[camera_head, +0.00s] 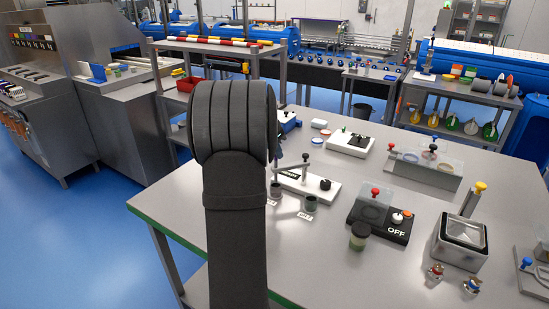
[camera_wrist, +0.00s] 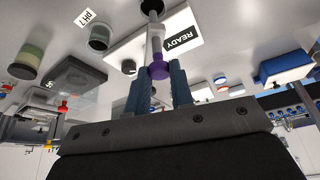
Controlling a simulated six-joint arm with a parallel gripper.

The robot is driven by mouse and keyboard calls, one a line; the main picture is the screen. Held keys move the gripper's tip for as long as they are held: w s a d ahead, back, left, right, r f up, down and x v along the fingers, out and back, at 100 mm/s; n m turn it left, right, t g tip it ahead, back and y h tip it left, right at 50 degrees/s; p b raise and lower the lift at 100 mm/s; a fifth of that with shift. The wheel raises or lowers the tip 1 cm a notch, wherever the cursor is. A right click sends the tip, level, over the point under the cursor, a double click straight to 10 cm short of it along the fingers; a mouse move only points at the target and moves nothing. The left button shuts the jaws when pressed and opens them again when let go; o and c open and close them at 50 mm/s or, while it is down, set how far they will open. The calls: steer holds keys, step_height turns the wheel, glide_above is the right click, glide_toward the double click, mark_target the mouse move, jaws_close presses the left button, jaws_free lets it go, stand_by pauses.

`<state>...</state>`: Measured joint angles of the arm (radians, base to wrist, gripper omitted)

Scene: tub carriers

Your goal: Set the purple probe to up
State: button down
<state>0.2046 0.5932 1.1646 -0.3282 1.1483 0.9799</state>
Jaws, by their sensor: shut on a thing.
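The purple probe (camera_wrist: 158,71) shows in the wrist view as a purple ball end on a grey-white stem. My gripper (camera_wrist: 159,82) has its two blue-grey fingers on either side of the ball and is shut on it. The stem runs from the ball toward a white base (camera_wrist: 189,32) with a READY label. In the head view the white base (camera_head: 325,194) stands on the table, with a grey arm over it and a dark knob. I cannot tell the probe's height exactly.
Two small dark cups (camera_head: 311,202) with labels stand in front of the base. A jar (camera_head: 359,237), a black unit (camera_head: 384,222) marked OFF and a metal box (camera_head: 460,241) stand to the right. A blue-and-white device (camera_head: 289,123) is behind. The table's front left is bare.

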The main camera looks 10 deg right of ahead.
steer(key=shift+r, duration=0.25)
steer(key=c, duration=1.3)
jaws_free()
steer(key=shift+o, duration=0.2)
steer(key=v, duration=1.7)
steer(key=shift+a, duration=0.2)
steer(key=shift+s, duration=0.1)
steer(key=x, duration=1.7)
steer(key=shift+d+f, duration=0.1)
steer(key=shift+d, duration=0.15)
